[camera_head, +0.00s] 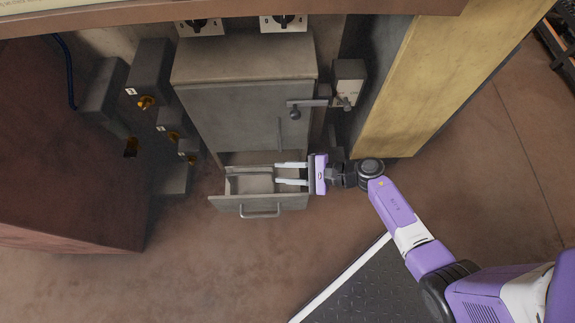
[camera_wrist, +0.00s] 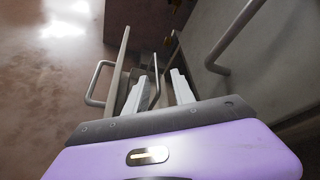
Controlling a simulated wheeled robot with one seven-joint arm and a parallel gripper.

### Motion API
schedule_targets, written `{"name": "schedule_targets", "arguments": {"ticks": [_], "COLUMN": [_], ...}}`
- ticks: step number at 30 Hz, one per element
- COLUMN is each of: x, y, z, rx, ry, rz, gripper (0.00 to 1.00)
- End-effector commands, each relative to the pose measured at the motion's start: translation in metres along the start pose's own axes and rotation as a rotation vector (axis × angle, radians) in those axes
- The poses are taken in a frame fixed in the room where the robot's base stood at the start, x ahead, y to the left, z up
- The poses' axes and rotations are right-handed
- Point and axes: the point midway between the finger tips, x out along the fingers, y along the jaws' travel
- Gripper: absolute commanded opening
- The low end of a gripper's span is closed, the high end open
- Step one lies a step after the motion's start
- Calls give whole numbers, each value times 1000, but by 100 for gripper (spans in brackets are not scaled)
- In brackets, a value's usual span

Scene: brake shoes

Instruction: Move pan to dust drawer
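The dust drawer (camera_head: 224,203) is pulled out at the foot of a grey cabinet, with a bar handle on its front. It also shows in the wrist view (camera_wrist: 118,68), at left of my fingers. A grey shallow shape inside the drawer (camera_head: 250,184) may be the pan; I cannot tell it surely from the drawer's own floor. My gripper (camera_head: 276,173) reaches in from the right over the drawer. The wrist view also shows the fingers apart (camera_wrist: 162,82). How deep they sit in the drawer is unclear.
The grey cabinet (camera_head: 235,110) rises behind the drawer, with a door handle and a lever (camera_head: 296,110) at its right. Valve boxes (camera_head: 150,75) stand at left. A yellowish panel (camera_head: 430,85) stands behind my arm. The floor (camera_head: 200,265) in front is clear.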

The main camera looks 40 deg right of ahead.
Motion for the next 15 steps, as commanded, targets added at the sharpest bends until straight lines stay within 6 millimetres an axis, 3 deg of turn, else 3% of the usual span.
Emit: {"name": "schedule_targets", "arguments": {"ticks": [9, 11, 15], "x": [-7, -16, -53], "y": [-1, -3, -10], "z": [1, 4, 25], "rx": [35, 95, 395], "ry": [1, 2, -28], "rz": [-15, -38, -141], "gripper": [30, 30, 30]}}
